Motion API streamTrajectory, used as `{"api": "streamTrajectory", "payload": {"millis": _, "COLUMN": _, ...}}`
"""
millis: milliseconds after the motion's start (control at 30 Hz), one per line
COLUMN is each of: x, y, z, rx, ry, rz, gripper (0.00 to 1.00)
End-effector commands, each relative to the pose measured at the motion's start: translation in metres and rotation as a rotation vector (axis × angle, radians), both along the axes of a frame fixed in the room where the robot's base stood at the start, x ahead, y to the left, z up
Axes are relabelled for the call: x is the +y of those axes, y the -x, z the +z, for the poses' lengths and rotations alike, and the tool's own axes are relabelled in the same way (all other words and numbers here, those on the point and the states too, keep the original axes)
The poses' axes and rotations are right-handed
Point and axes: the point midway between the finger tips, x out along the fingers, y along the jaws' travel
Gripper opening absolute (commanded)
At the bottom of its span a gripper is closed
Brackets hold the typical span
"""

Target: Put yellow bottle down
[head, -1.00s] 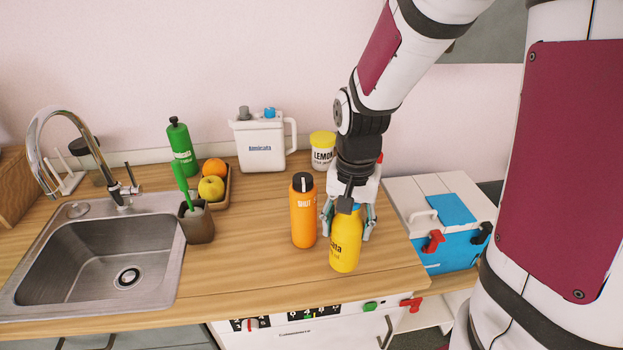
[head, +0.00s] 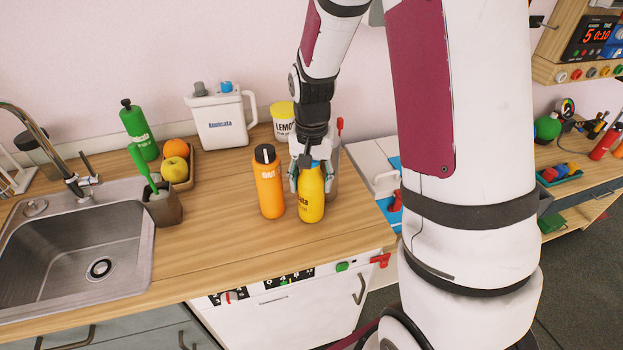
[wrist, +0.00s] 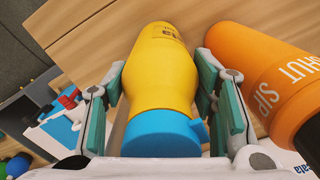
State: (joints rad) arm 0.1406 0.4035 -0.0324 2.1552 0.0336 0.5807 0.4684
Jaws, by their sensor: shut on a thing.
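The yellow bottle (head: 311,197) has a blue cap and stands upright, at or very near the wooden countertop, close to the counter's front right part. My gripper (head: 309,180) comes down from above and is shut on it, with a finger on each side. In the wrist view, the yellow bottle (wrist: 161,75) lies between the two green-padded fingers of my gripper (wrist: 165,105), its blue cap nearest the camera. I cannot tell whether its base touches the counter.
An orange bottle (head: 269,185) stands just left of the yellow one. A lemon jar (head: 283,119) and a white jug (head: 221,120) stand behind. A fruit tray (head: 190,172), a green bottle (head: 139,133) and the sink (head: 70,250) are further left. Bare counter (head: 215,245) lies in front.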

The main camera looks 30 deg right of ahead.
Motion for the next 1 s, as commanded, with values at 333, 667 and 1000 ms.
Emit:
{"api": "streamTrajectory", "payload": {"millis": 333, "x": 0.000, "y": 0.000, "z": -0.003, "rx": 0.000, "ry": 0.000, "rz": 0.000, "gripper": 0.72}}
{"api": "streamTrajectory", "payload": {"millis": 667, "x": 0.000, "y": 0.000, "z": 0.001, "rx": -0.001, "ry": 0.000, "rz": 0.000, "gripper": 0.72}}
{"api": "streamTrajectory", "payload": {"millis": 1000, "x": -0.001, "y": -0.002, "z": 0.057, "rx": -0.007, "ry": 0.001, "rz": -0.001, "gripper": 0.72}}
